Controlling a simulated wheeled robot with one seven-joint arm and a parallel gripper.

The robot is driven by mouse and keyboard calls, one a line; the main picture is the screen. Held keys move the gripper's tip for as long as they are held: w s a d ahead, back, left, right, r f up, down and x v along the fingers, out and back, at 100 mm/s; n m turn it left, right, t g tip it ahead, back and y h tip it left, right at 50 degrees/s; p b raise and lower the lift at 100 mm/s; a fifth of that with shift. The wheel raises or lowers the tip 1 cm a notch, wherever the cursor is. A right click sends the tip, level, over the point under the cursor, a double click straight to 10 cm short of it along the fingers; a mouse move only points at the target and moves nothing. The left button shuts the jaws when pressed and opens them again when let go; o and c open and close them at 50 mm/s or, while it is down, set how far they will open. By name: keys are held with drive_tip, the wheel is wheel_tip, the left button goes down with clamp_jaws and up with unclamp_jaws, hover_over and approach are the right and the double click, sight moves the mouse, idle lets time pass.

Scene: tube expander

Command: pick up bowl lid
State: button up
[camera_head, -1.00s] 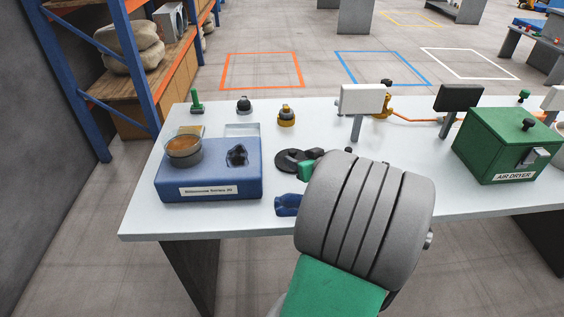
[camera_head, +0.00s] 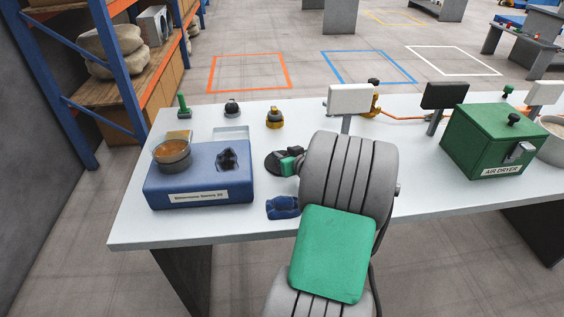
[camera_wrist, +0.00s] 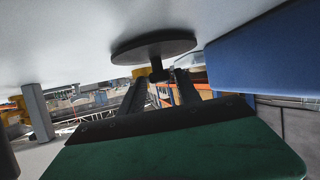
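The bowl lid is a flat black disc (camera_head: 273,163) on the table, right of the blue machine. My arm hides part of it in the head view. In the wrist view, which is upside down, the lid (camera_wrist: 155,46) lies against the white tabletop with its short knob (camera_wrist: 157,70) towards me. My gripper (camera_wrist: 160,78) has its two dark fingers apart, with the knob in line between their tips. I cannot tell whether they touch it. In the head view my gripper (camera_head: 288,164) is low beside the lid, its fingers mostly hidden.
The blue machine (camera_head: 198,190) carries a clear bowl (camera_head: 172,152) of brown contents. A dark blue part (camera_head: 283,208) lies near the front edge. Small knobbed pieces stand behind. A screen (camera_head: 349,99) and a green air dryer (camera_head: 492,145) stand right. The table's front left (camera_head: 150,228) is clear.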

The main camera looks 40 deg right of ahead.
clamp_jaws()
drive_tip(key=shift+r, duration=0.1)
idle(0.4)
drive_tip(key=shift+r, duration=0.3)
wheel_tip(320, 180, up, 3)
drive_tip(key=shift+a+f+b, duration=0.1)
drive_tip(key=shift+b, duration=0.25)
drive_tip(key=s+a+r, duration=0.9)
drive_tip(key=a, duration=0.1)
drive_tip(key=shift+s+a+r+b, duration=0.15)
drive_tip(key=shift+a+r+b, duration=0.05)
drive_tip(key=shift+b, duration=0.15)
